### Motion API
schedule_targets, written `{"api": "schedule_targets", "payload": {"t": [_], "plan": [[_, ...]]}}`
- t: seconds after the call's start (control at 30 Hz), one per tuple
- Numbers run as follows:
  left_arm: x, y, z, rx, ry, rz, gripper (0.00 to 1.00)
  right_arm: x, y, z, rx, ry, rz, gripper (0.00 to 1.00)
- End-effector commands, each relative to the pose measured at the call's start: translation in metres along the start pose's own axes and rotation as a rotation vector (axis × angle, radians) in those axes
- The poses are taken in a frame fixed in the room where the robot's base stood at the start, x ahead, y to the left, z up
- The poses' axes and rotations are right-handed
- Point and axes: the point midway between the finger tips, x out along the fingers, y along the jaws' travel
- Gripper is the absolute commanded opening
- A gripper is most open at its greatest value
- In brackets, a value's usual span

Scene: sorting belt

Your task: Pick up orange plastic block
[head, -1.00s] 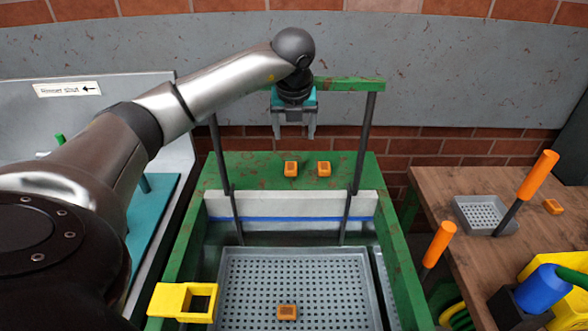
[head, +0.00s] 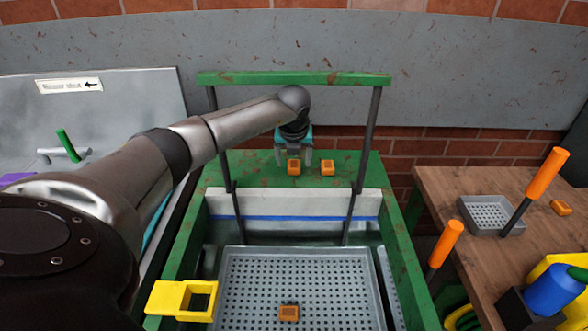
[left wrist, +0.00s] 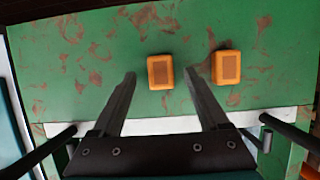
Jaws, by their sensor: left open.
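Two orange plastic blocks lie side by side on the green platform at the back of the belt. The left block (head: 294,167) also shows in the left wrist view (left wrist: 160,72), and the right block (head: 327,168) shows there too (left wrist: 227,67). My left gripper (head: 294,160) is open and empty above the platform, close to the left block. In the left wrist view this block appears between the finger lines, ahead of the tips. My right gripper is not in view.
The green frame's crossbar (head: 292,79) and two dark posts stand around the platform. A white barrier (head: 290,203) with a blue stripe lies in front. A yellow bracket (head: 182,300) and orange-handled levers (head: 548,172) stand at the sides.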

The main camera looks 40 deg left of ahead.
Motion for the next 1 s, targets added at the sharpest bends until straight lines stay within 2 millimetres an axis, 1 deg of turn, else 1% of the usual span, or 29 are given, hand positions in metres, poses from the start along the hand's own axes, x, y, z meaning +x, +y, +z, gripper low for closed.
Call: {"api": "schedule_targets", "payload": {"t": [0.03, 0.13, 0.4, 0.43, 1.0], "plan": [[0.0068, -0.0007, -0.0006, -0.002, 0.001, 0.0, 0.78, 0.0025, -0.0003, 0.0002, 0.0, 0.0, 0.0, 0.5], [0.0135, -0.0009, -0.0002, 0.0, 0.0, -0.001, 0.78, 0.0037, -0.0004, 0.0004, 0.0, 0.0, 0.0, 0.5], [0.015, -0.0009, 0.0005, 0.001, -0.002, -0.002, 0.78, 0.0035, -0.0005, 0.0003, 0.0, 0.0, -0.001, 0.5], [0.015, -0.0008, 0.0005, 0.001, -0.002, -0.002, 0.76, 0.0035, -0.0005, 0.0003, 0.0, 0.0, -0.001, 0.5], [0.0147, -0.0007, 0.0006, 0.0, -0.002, -0.002, 0.12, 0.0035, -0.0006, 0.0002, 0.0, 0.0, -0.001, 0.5]]}}
